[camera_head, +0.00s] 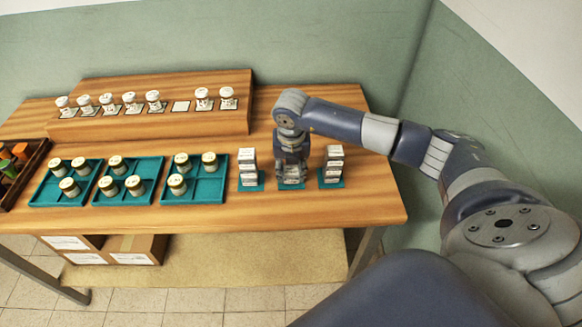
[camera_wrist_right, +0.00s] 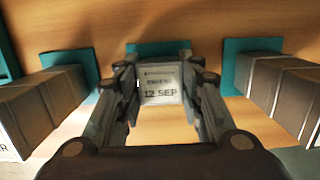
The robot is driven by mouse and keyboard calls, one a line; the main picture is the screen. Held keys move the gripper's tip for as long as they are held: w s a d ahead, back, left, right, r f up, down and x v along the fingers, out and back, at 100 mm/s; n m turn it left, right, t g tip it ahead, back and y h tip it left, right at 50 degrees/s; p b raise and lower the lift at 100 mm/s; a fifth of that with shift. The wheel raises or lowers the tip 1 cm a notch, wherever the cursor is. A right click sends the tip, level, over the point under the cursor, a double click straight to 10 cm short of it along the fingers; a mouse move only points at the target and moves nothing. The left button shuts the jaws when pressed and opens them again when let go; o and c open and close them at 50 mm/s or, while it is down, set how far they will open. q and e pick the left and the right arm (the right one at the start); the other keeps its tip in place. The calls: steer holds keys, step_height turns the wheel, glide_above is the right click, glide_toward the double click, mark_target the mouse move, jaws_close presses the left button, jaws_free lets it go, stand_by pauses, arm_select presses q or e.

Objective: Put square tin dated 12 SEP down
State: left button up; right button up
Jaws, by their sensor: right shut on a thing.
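The square tin dated 12 SEP (camera_wrist_right: 161,84) is between the fingers of my right gripper (camera_wrist_right: 160,80), which is shut on it. Its white label faces the wrist camera. In the head view my right gripper (camera_head: 291,168) points down over the middle teal mat (camera_head: 291,187), between two stacks of tins. The mat also shows behind the tin in the wrist view (camera_wrist_right: 158,48). The fingers hide much of what is below, so I cannot tell whether the tin touches anything beneath it. My left gripper is not in view.
A left stack (camera_head: 247,165) and a right stack (camera_head: 333,163) of square tins stand close on either side, on teal mats. Teal trays (camera_head: 140,192) with jars lie to the left. A wooden riser (camera_head: 180,122) with white-lidded jars is behind. The table front right is clear.

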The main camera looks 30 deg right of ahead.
mark_target(291, 175)
steer(key=shift+f, duration=0.25)
steer(key=o, duration=1.1)
steer(key=shift+r, duration=0.1)
steer(key=shift+c, duration=0.2)
steer(key=shift+r, duration=0.45)
step_height(291, 175, up, 11)
steer(key=s+a+b, duration=0.1)
steer(key=b, duration=0.1)
steer(key=shift+s+r, duration=0.15)
steer(key=shift+s, duration=0.15)
